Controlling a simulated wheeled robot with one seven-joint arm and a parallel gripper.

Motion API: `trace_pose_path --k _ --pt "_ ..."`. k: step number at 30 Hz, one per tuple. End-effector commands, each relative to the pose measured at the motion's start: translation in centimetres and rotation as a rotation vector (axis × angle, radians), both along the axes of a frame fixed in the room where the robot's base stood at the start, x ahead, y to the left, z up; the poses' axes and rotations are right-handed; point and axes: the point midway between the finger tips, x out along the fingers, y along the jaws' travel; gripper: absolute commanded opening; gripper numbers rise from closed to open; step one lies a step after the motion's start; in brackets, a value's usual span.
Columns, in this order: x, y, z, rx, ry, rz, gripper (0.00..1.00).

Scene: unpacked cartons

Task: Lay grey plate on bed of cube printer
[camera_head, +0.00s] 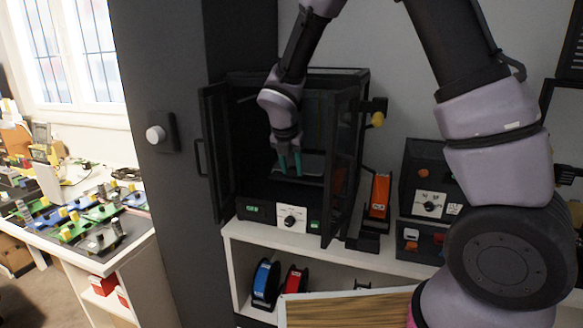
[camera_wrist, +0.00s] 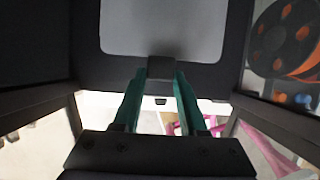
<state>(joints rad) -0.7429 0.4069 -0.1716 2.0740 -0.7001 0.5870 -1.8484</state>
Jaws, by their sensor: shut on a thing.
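The cube printer (camera_head: 262,210) is a black box with clear panels, standing on a white shelf with its front open. My gripper (camera_head: 290,168), with teal fingers, reaches inside it, low over the bed area. The grey plate (camera_head: 312,167) shows as a thin strip beyond the fingers. In the wrist view, the plate (camera_wrist: 165,28) is light grey with rounded corners and a dark border. My gripper there (camera_wrist: 160,88) is shut on a dark tab at the plate's near edge. The bed is hidden, and I cannot tell whether the plate touches it.
A dark framed door (camera_head: 216,150) stands open at the printer's left, and a clear framed panel (camera_head: 343,160) stands at its right. An orange-fronted device (camera_head: 380,196) and a black control unit (camera_head: 425,195) stand farther right. Blue (camera_head: 264,281) and red (camera_head: 294,285) spools sit below.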

Motion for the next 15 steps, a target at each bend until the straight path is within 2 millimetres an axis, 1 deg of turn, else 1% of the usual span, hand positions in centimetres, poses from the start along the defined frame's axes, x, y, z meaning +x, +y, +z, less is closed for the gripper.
trace_pose_path --k 3,15 --pt "0.43 -0.06 0.15 0.003 -0.006 -0.001 0.00" --pt "0.81 -0.29 0.26 0.002 -0.009 -0.005 0.00"
